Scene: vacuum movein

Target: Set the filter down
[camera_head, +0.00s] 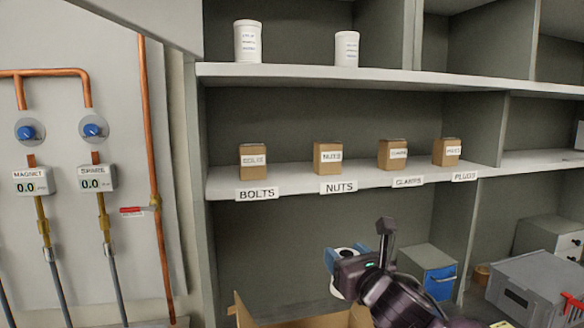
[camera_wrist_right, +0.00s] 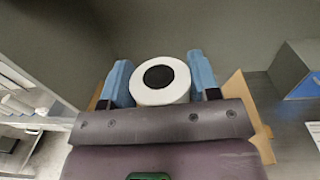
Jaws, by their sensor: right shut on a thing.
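My right gripper (camera_head: 345,262) is in the lower middle of the head view, in front of the lower shelf bay. Its blue fingers are shut on the filter (camera_wrist_right: 160,98), a white cylinder with a dark round hole in its end. In the right wrist view the filter sits between the two fingers, end towards the camera. In the head view only a white part of the filter shows, mostly hidden by the gripper. I cannot tell whether its underside touches anything. My left gripper is not in view.
An open cardboard box (camera_head: 243,312) lies below and left of the gripper. A grey box with a blue front (camera_head: 438,283) stands to the right, with a grey case (camera_head: 535,285) beyond. The labelled shelf (camera_head: 300,182) above holds several small brown boxes. Pipes and gauges line the left wall.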

